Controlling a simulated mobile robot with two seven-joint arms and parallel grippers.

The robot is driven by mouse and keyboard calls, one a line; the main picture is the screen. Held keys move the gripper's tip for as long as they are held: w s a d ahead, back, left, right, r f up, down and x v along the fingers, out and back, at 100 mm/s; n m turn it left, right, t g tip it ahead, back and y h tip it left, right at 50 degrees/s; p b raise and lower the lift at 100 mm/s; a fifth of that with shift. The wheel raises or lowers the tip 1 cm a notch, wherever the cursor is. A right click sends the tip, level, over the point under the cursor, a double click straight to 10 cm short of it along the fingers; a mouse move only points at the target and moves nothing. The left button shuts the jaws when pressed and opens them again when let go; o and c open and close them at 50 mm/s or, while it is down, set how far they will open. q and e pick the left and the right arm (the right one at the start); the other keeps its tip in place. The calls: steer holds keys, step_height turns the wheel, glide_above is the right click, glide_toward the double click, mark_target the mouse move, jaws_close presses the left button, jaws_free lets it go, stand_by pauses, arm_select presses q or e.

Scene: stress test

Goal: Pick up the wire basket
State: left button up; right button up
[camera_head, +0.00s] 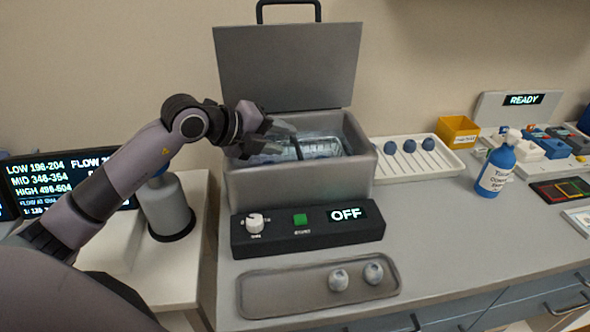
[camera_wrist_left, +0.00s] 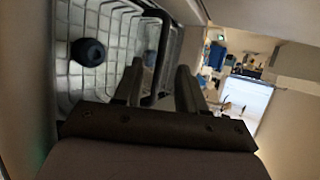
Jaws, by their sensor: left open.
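The wire basket (camera_head: 322,148) sits inside the open grey bath (camera_head: 300,185), below its raised lid. In the left wrist view the basket (camera_wrist_left: 110,28) is a pale wire mesh with a dark handle (camera_wrist_left: 166,45) and a dark round object (camera_wrist_left: 88,52) in it. My left gripper (camera_head: 277,138) reaches in over the bath's left side. It is open, and in the left wrist view its two fingers (camera_wrist_left: 160,88) stand around the handle's lower end or just in front of it; I cannot tell which. Part of the basket is hidden by the gripper. My right gripper is not in view.
The raised lid (camera_head: 290,68) stands behind the bath. A control box (camera_head: 307,229) reading OFF and a grey tray (camera_head: 265,292) with two round objects are in front. A white rack (camera_head: 440,160), yellow bin (camera_head: 458,131) and blue bottle (camera_head: 497,165) stand right.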

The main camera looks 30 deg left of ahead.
mark_target(294, 141)
arm_select(q)
steer(key=shift+p+x, duration=0.7)
steer(key=shift+x, duration=2.95)
steer(key=shift+a, duration=0.15)
steer(key=shift+r, duration=0.1)
jaws_close()
